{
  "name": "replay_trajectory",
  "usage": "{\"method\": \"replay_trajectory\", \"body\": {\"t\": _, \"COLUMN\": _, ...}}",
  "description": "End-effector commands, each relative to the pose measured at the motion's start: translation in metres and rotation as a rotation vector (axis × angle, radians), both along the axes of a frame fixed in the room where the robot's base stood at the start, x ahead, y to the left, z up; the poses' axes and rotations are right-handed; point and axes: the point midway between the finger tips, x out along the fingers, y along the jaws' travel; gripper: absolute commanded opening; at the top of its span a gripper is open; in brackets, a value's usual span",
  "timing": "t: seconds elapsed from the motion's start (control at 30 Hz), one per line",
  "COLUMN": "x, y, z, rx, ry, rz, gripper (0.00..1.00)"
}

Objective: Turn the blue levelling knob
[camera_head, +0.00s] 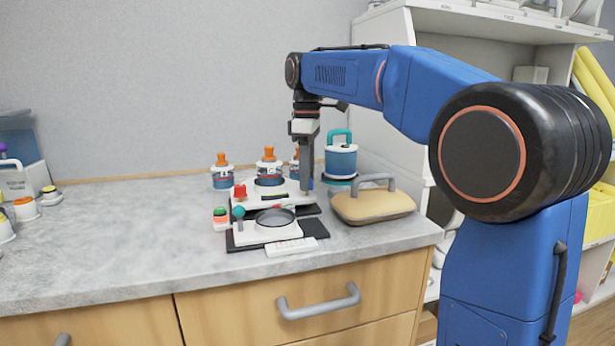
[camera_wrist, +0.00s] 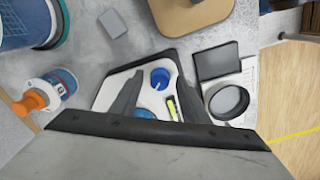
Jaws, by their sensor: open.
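The blue levelling knob (camera_wrist: 160,78) shows in the wrist view as a round blue cap on a white instrument base (camera_wrist: 110,92). A sliver of blue shows beside my fingers in the head view. My gripper (camera_wrist: 158,70) is open, pointing down, with one dark finger on each side of the knob in the wrist view. I see no contact, and I cannot tell how far the fingertips are above the base. In the head view my gripper (camera_head: 306,188) is at the right end of the white base and hides most of the knob.
A red knob (camera_head: 240,191) stands on the base's left end. A white device with a round dark dish (camera_head: 275,217) sits in front. Orange-topped bottles (camera_head: 268,168) and a blue pot (camera_head: 341,160) stand behind. A tan handled block (camera_head: 372,206) is at right.

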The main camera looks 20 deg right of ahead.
Motion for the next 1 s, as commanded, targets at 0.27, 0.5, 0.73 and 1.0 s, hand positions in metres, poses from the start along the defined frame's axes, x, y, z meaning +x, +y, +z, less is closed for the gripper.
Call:
{"method": "replay_trajectory", "body": {"t": 0.27, "x": -0.0001, "y": 0.0, "z": 0.0001, "rx": 0.0, "ry": 0.0, "rz": 0.0, "gripper": 0.22}}
{"method": "replay_trajectory", "body": {"t": 0.5, "x": -0.0002, "y": 0.0001, "z": 0.0002, "rx": 0.0, "ry": 0.0, "rz": -0.002, "gripper": 0.01}}
{"method": "replay_trajectory", "body": {"t": 0.73, "x": 0.0, "y": 0.0001, "z": 0.0003, "rx": -0.001, "ry": 0.0, "rz": -0.046, "gripper": 0.01}}
{"method": "replay_trajectory", "body": {"t": 1.0, "x": 0.0001, "y": 0.0003, "z": 0.0003, "rx": -0.004, "ry": 0.004, "rz": -0.217, "gripper": 0.01}}
